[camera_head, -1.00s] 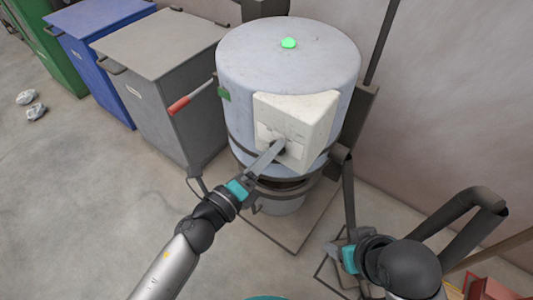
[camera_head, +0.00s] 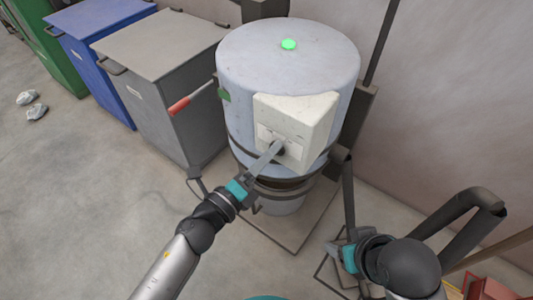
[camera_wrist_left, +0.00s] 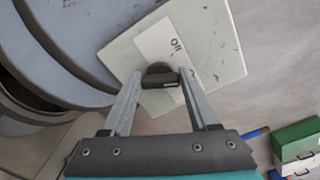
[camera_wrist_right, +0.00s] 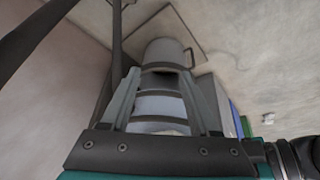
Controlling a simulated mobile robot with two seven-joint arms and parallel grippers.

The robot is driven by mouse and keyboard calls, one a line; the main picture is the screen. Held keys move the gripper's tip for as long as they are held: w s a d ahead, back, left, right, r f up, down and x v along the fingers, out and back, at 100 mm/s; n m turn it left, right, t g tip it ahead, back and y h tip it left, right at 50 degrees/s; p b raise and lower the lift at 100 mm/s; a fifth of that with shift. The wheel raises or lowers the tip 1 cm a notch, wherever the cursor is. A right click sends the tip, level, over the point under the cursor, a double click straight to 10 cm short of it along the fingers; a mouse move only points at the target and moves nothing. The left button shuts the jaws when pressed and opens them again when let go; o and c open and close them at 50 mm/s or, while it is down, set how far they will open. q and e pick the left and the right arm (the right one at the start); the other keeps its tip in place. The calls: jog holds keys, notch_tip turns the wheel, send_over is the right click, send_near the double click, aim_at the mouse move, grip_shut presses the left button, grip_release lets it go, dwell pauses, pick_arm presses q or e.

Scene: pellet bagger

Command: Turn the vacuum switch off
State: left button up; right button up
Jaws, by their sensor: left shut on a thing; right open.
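The vacuum switch is a dark rotary knob (camera_wrist_left: 160,76) on a white box (camera_head: 312,112) fixed to the side of a grey-blue drum (camera_head: 245,60). A paler label plate with small lettering lies behind the knob on the white box in the left wrist view (camera_wrist_left: 205,50). My left gripper (camera_head: 277,147) reaches the box front, and its two fingers are shut on the knob, one on each side. A green light (camera_head: 288,44) glows on the drum's top. My right gripper (camera_head: 337,250) is open and empty, low to the right of the drum.
A grey bin (camera_head: 160,45), a blue bin (camera_head: 95,25) and a green bin (camera_head: 45,45) stand left of the drum. A red-handled lever (camera_head: 180,105) sticks out at the drum's left. Dark pipes (camera_head: 480,200) are at right. The floor at lower left is clear.

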pick_arm(q)
jog(key=shift+f+n+p, duration=0.2)
jog(key=shift+n+p, duration=2.95)
jog(key=shift+n, duration=2.55)
pick_arm(e)
jog(key=s+f+g, duration=0.2)
jog(key=s+f, duration=0.1)
jog(key=f, duration=1)
jog(key=shift+s+d+f, duration=0.15)
jog(key=shift+d+f, duration=0.1)
jog(key=shift+f, duration=0.1)
pick_arm(q)
jog(key=o, duration=1.4)
jog(key=p+v, duration=0.3)
jog(key=v, duration=1.2)
jog(key=shift+s+a, duration=0.1)
pick_arm(e)
jog(key=s+d+f, duration=0.2)
jog(key=s+f, duration=0.1)
jog(key=f, duration=0.3)
jog(key=shift+s+d+g+h, duration=0.2)
jog(key=shift+d+g+h, duration=0.1)
jog(key=shift+d+h, duration=0.1)
